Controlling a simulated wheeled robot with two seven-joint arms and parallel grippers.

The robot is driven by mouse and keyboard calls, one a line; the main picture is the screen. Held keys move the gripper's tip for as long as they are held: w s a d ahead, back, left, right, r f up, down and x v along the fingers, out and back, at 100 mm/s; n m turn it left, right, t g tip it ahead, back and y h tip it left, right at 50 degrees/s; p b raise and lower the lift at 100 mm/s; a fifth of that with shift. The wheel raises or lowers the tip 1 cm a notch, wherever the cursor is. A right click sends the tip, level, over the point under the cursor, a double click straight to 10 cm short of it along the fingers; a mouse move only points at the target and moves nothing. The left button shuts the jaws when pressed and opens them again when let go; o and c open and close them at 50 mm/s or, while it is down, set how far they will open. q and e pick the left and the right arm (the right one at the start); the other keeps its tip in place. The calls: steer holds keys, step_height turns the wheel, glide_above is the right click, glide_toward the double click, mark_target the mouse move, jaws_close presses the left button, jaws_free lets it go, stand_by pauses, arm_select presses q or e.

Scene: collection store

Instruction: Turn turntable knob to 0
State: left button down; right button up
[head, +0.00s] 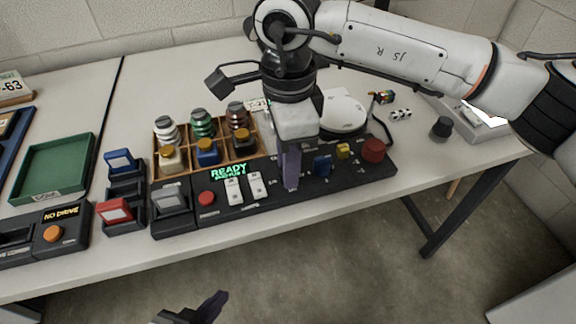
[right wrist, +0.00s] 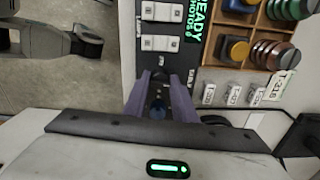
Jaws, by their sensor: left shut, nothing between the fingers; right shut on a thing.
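The black control console (head: 222,215) lies along the table front, with the white turntable disc (head: 343,112) behind its right half. My right gripper (head: 291,185) points down onto the console, right of the white rocker switches. In the right wrist view its two purple-grey fingers (right wrist: 160,92) are closed around a small dark knob (right wrist: 157,108), mostly hidden between them. Its pointer and scale cannot be read. In the head view the fingers hide this knob. My left gripper (head: 208,306) is shut and empty, low in front of the table.
The green display (head: 228,171) reads READY with a small second line. A wooden box (head: 175,178) of jars is behind the console. A green tray (head: 55,168) lies left.

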steer(key=shift+r+n, duration=0.1)
steer(key=shift+n, duration=0.4)
steer(key=o, duration=1)
steer(key=shift+o, duration=0.2)
step_height(320, 180, up, 9)
steer(key=shift+r+p, duration=0.1)
steer(key=shift+p, duration=0.25)
steer(key=shift+r, duration=0.55)
